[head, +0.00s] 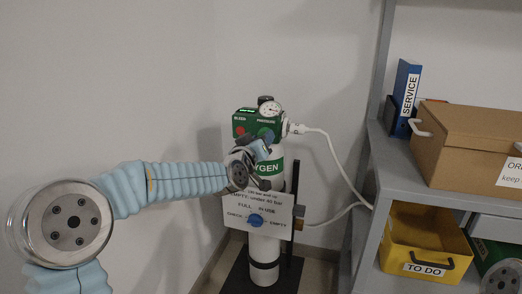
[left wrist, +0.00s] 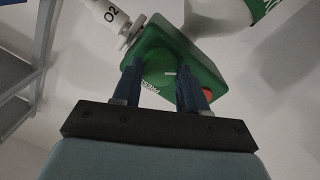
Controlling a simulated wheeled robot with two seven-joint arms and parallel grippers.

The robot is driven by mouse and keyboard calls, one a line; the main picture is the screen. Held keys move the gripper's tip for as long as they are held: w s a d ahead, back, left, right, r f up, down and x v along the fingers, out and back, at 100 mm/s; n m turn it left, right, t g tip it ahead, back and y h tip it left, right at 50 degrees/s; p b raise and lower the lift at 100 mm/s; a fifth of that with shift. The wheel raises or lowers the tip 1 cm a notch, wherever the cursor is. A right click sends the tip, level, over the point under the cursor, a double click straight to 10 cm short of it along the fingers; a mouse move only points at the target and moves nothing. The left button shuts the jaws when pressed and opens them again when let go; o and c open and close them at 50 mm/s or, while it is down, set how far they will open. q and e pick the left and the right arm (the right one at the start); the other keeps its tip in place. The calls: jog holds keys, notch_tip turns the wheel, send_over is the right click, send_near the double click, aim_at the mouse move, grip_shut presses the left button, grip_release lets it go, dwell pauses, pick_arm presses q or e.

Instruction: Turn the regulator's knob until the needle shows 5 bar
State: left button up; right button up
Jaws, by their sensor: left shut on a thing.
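The green regulator (head: 246,116) sits on top of a white oxygen cylinder (head: 270,180). Its round pressure gauge (head: 270,108) faces forward at the upper right; the needle is too small to read. My left gripper (head: 264,146) reaches in from the left, at the regulator's lower front. In the left wrist view its two blue fingers (left wrist: 158,74) are shut on the round green knob (left wrist: 158,66), one on each side. The green regulator body (left wrist: 205,62) and a red button (left wrist: 208,95) show beside it. In the head view the gripper partly hides the knob. My right gripper is not in view.
A white hose (head: 332,146) runs right to a grey shelf (head: 378,150). The shelf holds a cardboard box (head: 460,150), a blue binder (head: 403,95) and a yellow bin (head: 405,240).

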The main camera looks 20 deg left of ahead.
pick_arm(q)
jog(key=shift+n, duration=0.3)
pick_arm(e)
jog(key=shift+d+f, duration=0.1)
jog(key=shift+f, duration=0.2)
pick_arm(q)
jog(key=o, duration=1.1)
jog(key=shift+c, duration=0.2)
jog(key=s+a+b, duration=0.1)
jog(key=s+b, duration=0.1)
jog(key=s, duration=1.1)
jog(key=shift+s, duration=0.4)
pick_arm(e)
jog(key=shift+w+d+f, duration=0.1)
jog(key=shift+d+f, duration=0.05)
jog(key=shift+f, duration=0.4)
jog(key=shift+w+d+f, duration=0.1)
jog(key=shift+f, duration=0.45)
pick_arm(q)
jog(key=shift+a+f, duration=0.1)
jog(key=shift+a, duration=0.05)
